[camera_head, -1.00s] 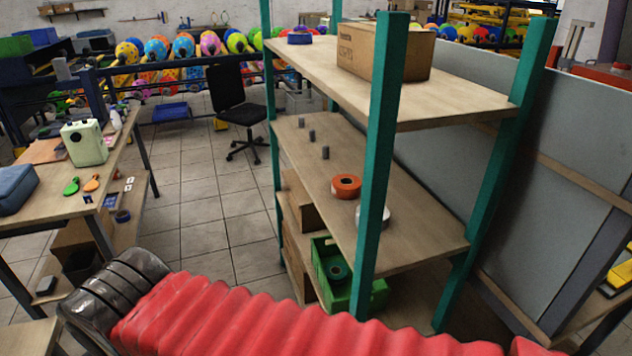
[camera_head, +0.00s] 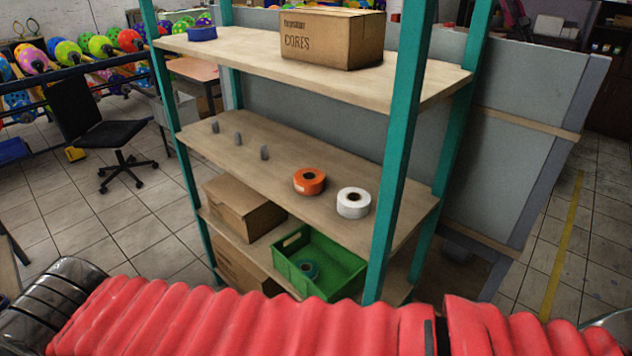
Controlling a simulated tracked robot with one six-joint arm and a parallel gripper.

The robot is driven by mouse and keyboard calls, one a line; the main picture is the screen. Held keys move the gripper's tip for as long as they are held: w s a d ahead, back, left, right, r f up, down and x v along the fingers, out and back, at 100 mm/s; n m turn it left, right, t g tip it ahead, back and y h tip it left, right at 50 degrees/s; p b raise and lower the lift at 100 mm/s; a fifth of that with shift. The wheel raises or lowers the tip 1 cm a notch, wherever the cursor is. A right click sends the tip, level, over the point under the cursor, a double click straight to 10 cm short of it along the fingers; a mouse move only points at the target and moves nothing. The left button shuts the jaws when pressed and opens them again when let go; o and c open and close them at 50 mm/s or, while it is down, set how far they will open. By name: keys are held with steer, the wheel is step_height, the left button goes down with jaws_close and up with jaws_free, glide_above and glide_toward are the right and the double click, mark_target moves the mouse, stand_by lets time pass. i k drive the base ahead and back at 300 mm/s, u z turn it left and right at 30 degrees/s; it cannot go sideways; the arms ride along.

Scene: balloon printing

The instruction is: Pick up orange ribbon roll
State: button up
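The orange ribbon roll (camera_head: 309,181) lies flat on the middle shelf (camera_head: 226,157) of a shelving unit with teal posts. A white ribbon roll (camera_head: 353,202) lies just to its right on the same shelf, apart from it. Nothing covers the orange roll. My red-sleeved arm crosses the bottom of the view, in front of and below the shelves. My gripper is not visible, so whether it is open or shut does not show.
Several small grey pegs (camera_head: 238,139) stand left on the middle shelf. A cardboard box (camera_head: 330,38) and a blue roll (camera_head: 202,33) sit on the top shelf. A green crate (camera_head: 345,270) sits below. Teal front posts (camera_head: 401,150) flank the opening. An office chair (camera_head: 95,130) stands left.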

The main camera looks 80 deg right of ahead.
mark_target(307, 180)
steer(key=z, duration=0.65)
steer(key=i, duration=0.9)
steer(key=z, duration=0.65)
